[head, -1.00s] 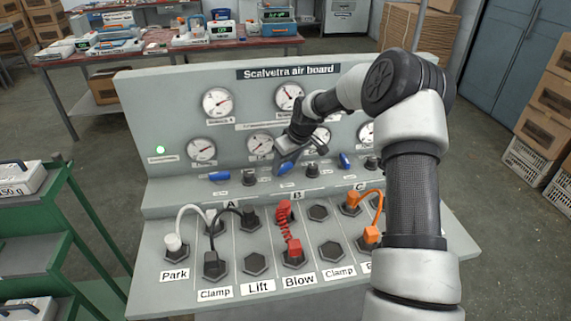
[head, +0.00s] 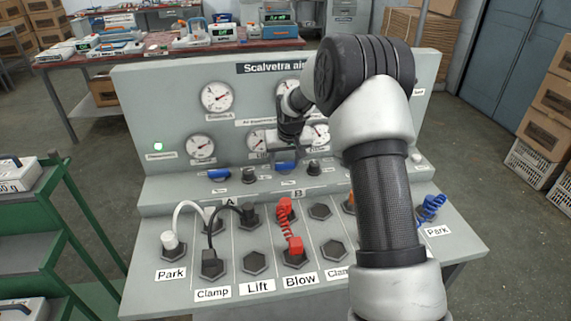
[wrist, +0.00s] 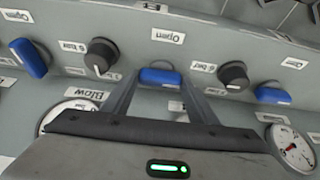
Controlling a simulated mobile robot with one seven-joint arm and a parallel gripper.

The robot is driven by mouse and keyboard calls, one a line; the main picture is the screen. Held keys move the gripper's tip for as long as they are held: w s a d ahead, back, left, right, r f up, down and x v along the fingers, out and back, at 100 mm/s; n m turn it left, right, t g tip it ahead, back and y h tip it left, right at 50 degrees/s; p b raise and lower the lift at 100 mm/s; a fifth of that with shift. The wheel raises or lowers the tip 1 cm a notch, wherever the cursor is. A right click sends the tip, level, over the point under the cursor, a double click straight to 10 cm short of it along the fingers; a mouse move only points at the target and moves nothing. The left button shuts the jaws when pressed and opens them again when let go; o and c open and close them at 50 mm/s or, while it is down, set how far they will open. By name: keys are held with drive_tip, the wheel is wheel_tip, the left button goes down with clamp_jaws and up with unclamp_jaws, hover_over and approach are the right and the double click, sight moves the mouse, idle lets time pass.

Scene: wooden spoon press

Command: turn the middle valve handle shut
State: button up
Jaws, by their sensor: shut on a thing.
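The middle valve handle (head: 286,167) is a blue lever on the ledge of the grey board, under the gauges. My gripper (head: 285,156) reaches it from above and is shut on it. In the wrist view my gripper's two fingers (wrist: 160,82) stand at either end of the middle handle (wrist: 160,75), which lies crosswise between them. An "Open" label (wrist: 168,36) is close to it. The left blue handle (head: 219,174) is free. In the wrist view two more blue handles (wrist: 30,58) (wrist: 272,95) flank the held one. My arm hides the right handle in the head view.
Black knobs (wrist: 102,56) (wrist: 233,75) stand on both sides of the held handle. Gauges (head: 216,97) are on the upright panel behind. Hoses, including a red coiled one (head: 290,228), plug into the sloped front panel. A green shelf (head: 60,230) stands at left.

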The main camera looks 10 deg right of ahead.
idle(0.3)
drive_tip(key=o, duration=1)
drive_tip(key=shift+o, duration=0.2)
drive_tip(key=p+v, duration=0.1)
drive_tip(key=v, duration=1.6)
drive_tip(key=shift+r, duration=0.25)
drive_tip(key=shift+s, duration=0.1)
